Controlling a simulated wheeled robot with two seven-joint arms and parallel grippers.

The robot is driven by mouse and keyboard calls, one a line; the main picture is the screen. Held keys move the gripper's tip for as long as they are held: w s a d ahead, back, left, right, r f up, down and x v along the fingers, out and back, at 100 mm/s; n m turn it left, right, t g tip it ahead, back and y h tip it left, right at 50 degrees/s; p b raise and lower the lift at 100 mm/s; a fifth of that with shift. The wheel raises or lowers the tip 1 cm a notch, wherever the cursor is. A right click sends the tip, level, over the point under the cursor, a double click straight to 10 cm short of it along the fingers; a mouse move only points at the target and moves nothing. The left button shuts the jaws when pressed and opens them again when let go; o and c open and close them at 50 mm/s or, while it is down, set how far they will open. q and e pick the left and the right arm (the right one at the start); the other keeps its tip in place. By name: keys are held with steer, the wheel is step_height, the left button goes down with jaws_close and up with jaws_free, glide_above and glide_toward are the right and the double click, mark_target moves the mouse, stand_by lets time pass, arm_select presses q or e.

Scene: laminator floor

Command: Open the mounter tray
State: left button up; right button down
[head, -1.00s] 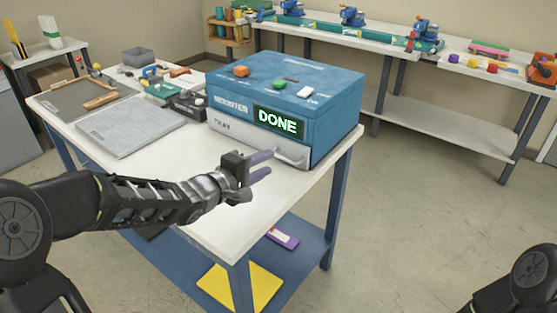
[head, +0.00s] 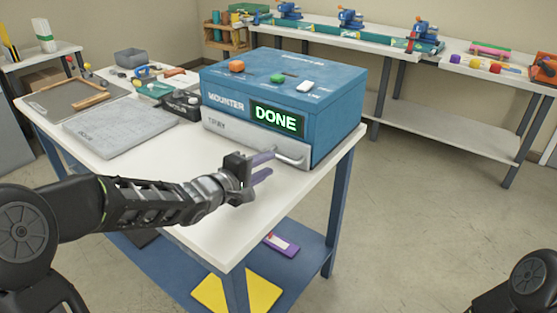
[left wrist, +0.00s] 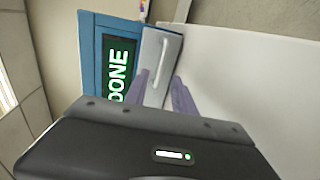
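The blue mounter (head: 330,85) stands on the white table and its display reads DONE. Its grey tray front (head: 235,130), marked TRAY, sits flush in the lower front and looks shut. The tray handle (head: 290,157) is a pale bar at the right part of that front. My left gripper (head: 266,167) is open and empty, its two purple fingers pointing at the handle from just left of it. In the left wrist view the handle (left wrist: 161,62) shows ahead of the open fingers (left wrist: 167,97), apart from them. My right gripper is out of view.
The mounter stands on the table (head: 185,200); its top is clear in front of the tray. A grey slab (head: 105,127) and a black device (head: 182,104) lie left of the mounter. A purple item (head: 281,243) and a yellow sheet (head: 245,290) lie on the lower shelf.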

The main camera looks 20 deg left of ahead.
mark_target(281, 158)
arm_select(q)
steer(key=x, duration=0.6)
steer(key=shift+b, duration=0.35)
steer(key=shift+c, duration=0.3)
jaws_close()
stand_by(0.7)
